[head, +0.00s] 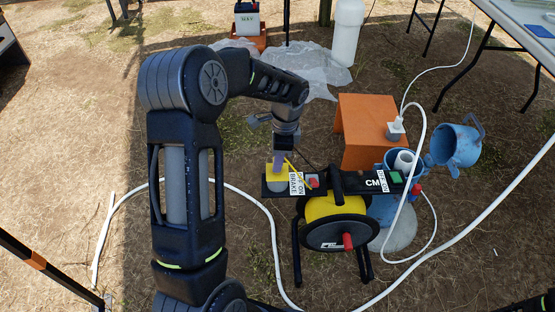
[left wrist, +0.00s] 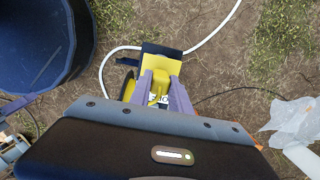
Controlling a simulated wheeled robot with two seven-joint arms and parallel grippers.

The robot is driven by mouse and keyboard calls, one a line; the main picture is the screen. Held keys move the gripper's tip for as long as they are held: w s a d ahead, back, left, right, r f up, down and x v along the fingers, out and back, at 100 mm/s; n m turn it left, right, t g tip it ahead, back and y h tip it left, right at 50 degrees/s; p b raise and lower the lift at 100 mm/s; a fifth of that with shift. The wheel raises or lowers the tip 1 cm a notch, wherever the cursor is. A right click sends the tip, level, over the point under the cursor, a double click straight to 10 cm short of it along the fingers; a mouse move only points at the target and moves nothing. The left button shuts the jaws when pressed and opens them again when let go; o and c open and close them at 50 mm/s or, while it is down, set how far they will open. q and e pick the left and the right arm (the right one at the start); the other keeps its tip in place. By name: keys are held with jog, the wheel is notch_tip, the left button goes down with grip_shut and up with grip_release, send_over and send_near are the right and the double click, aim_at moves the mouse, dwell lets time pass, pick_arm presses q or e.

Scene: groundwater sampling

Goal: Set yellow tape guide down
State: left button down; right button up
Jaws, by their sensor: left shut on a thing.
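The yellow tape guide (head: 271,170) is at the left end of the black top bar (head: 357,184) of the tape reel. My left gripper (head: 278,162) reaches down onto it from above. In the left wrist view, its two grey-purple fingers (left wrist: 160,98) are shut on the yellow guide (left wrist: 156,63), over the dark end of the bar. I cannot tell whether the guide rests on the bar or is slightly above it. The reel has a yellow drum (head: 330,207), a black disc with a red knob, and black legs on the dirt. My right gripper is not in view.
An orange stand (head: 367,120) is behind the reel. A light blue jug (head: 457,146) is to the right. A white hose (head: 470,238) loops across the ground. Clear plastic sheeting (head: 300,63) lies at the back.

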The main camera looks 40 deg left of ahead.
aim_at(283, 171)
pick_arm(q)
jog(key=c, duration=1.2)
grip_release()
jog(key=shift+f, duration=0.1)
notch_tip(283, 171, up, 12)
jog(key=d+p, duration=0.1)
jog(key=p, duration=0.2)
jog(key=shift+w, duration=0.45)
